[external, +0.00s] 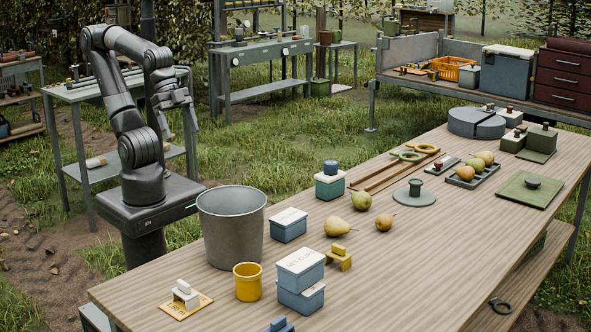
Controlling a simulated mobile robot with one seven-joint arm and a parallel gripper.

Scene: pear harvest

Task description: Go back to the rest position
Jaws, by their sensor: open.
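My gripper (188,120) hangs at the end of my bent arm, open and empty. It points down, above and behind the far edge of the wooden table, clear of everything on it. Loose pears lie in the middle of the table: a green pear (361,201), a yellow pear (340,226) and a small brownish-orange one (384,222). A dark tray (487,177) farther right holds more fruit. A grey bucket (231,228) stands on the table near my base.
On the table (440,265) stand a yellow cup (247,282), stacked blue boxes (300,279), a single blue box (289,225) and a grey disc (415,195). A round grey turntable (476,123) is at the far end. The front right of the tabletop is bare.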

